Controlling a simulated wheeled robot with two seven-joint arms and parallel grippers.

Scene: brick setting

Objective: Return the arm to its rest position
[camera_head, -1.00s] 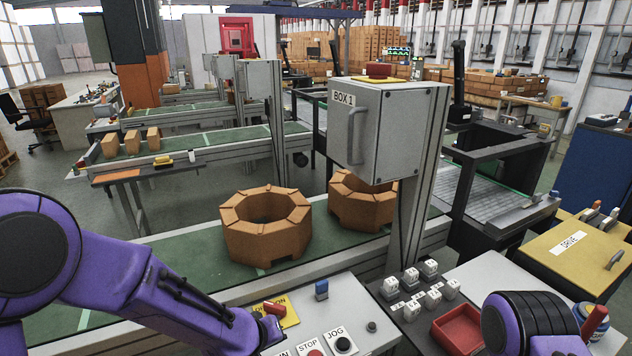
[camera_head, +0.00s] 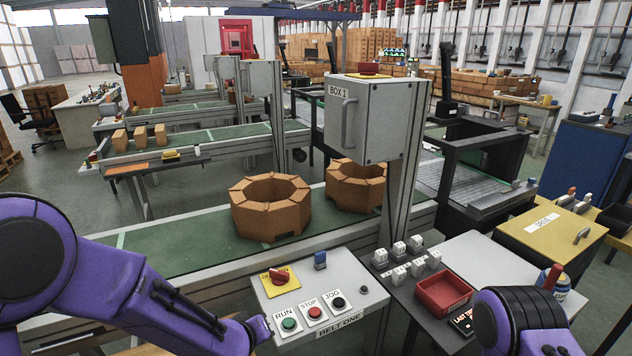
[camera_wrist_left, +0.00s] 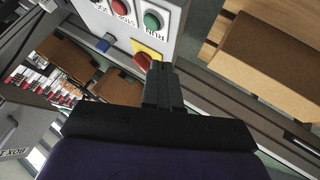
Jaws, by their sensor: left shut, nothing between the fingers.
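My left arm (camera_head: 130,285) is purple and comes in from the left in the head view. Its end lies beside the left edge of the BELT ONE panel (camera_head: 345,270), with the fingers not clearly visible there. In the left wrist view my left gripper (camera_wrist_left: 160,70) is shut and empty. Its dark fingertips overlap the red knob on the yellow plate in the picture; I cannot tell whether they touch. My right arm (camera_head: 525,320) shows only as a purple and black link at the lower right; its gripper is out of view.
The panel carries a red knob (camera_head: 280,277), a green RUN button (camera_head: 289,324), STOP and JOG buttons. Two brick rings (camera_head: 270,207) (camera_head: 356,186) stand on the green belt behind. BOX 1 (camera_head: 375,120) rises on a post. A red tray (camera_head: 443,293) lies right of the panel.

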